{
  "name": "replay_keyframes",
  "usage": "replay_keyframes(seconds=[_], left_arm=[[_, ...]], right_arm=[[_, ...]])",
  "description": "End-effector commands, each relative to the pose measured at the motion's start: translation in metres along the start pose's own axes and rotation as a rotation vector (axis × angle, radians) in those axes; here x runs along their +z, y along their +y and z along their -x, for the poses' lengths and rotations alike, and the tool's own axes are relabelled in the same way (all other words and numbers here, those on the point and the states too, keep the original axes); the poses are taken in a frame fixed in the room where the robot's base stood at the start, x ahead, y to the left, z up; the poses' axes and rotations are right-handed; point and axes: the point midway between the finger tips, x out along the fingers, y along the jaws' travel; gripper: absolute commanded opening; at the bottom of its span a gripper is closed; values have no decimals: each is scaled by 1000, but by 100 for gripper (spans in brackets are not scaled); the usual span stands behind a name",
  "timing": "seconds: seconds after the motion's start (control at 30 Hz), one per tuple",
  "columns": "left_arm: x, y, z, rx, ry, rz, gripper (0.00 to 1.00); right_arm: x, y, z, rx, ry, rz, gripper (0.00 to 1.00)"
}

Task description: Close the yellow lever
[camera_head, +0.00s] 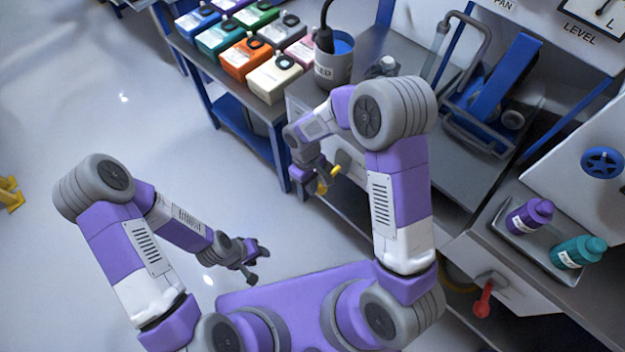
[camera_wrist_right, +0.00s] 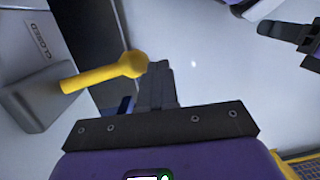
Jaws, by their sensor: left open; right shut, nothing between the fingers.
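The yellow lever (camera_head: 322,187) shows in the head view on the side of the grey bench unit, partly hidden by my right gripper (camera_head: 314,174). In the right wrist view the lever (camera_wrist_right: 104,73) sticks out from a grey mount, with its rounded knob toward the fingers. A label reading CLOSED (camera_wrist_right: 39,40) is on the panel above the mount. My right gripper's fingers (camera_wrist_right: 157,78) are shut and empty, just right of the knob; I cannot tell if they touch it. My left gripper (camera_head: 250,264) is open and empty over the floor, away from the bench.
A grey cup (camera_head: 334,70) and several coloured boxes (camera_head: 246,58) stand on the benches above. A tray with purple (camera_head: 529,216) and teal (camera_head: 580,252) bottles is at right. A red lever (camera_head: 483,300) hangs at lower right.

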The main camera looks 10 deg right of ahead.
Motion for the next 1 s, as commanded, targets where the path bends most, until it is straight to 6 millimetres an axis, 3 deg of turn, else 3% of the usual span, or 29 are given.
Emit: replay_keyframes(seconds=[0.37,1.0], left_arm=[[0,-2,-6,0,0,0,43],[0,-2,-5,0,0,0,43]], right_arm=[[-4,1,-18,0,0,0,0],[-4,1,-18,0,1,1,0]])
